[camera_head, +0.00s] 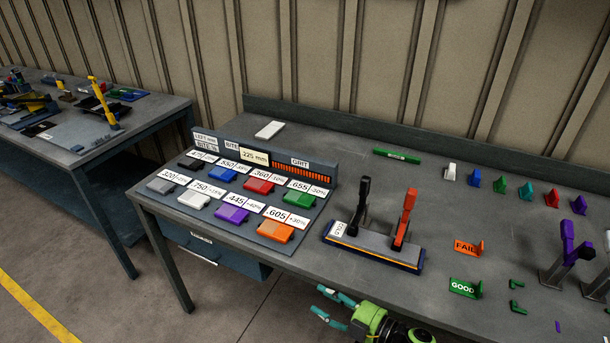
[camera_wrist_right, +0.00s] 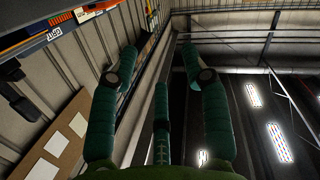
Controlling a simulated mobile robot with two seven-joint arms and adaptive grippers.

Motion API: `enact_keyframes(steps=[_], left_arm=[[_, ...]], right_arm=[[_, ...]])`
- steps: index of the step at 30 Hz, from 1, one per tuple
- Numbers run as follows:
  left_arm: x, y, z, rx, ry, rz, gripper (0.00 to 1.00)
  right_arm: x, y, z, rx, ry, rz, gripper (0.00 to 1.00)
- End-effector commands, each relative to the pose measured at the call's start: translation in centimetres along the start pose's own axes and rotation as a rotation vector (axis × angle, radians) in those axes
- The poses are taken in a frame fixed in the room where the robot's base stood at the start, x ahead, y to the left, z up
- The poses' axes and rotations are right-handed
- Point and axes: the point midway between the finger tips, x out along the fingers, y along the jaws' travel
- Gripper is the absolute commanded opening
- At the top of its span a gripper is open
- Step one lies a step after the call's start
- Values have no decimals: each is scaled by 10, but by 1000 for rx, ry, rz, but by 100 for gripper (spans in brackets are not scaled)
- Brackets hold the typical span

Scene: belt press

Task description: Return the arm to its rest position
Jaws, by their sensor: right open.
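My right gripper (camera_head: 318,300) is at the bottom of the head view, in front of the workbench's (camera_head: 340,279) front edge. Its teal fingers are spread and point left, with nothing visible between them. In the right wrist view the gripper (camera_wrist_right: 157,62) is also open and empty, with its fingers apart against the wall and ceiling. The green wrist behind the fingers runs out at the bottom of the head view. My left gripper is not in view.
The workbench holds a panel of coloured blocks (camera_head: 232,215), a base with black and red levers (camera_head: 375,245), a FAIL marker (camera_head: 468,247), a GOOD marker (camera_head: 465,288) and purple-topped posts (camera_head: 570,250). A second bench (camera_head: 90,150) stands left. Floor (camera_head: 90,270) between them is clear.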

Motion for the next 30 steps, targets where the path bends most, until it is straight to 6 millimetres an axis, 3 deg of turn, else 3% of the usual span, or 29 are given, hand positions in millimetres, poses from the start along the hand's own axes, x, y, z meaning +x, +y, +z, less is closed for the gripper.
enact_keyframes(steps=[1, 6, 11, 15, 19, 24, 27, 30], left_arm=[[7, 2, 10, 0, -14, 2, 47], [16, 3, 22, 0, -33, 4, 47], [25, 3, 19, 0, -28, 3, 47], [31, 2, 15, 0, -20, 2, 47], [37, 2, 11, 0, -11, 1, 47], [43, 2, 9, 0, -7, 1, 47], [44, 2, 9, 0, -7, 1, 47], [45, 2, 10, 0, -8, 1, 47]], right_arm=[[-11, -8, 43, 69, -85, 79, 47], [-63, -43, 156, 246, -377, 273, 47], [-127, -107, 239, 398, -653, 362, 47], [-187, -180, 289, 530, -887, 389, 47], [-244, -257, 316, 652, -1095, 377, 47], [-304, -348, 323, 796, -1309, 330, 47], [-326, -383, 319, 852, -1388, 304, 47], [-339, -404, 316, 887, -1433, 285, 47]])
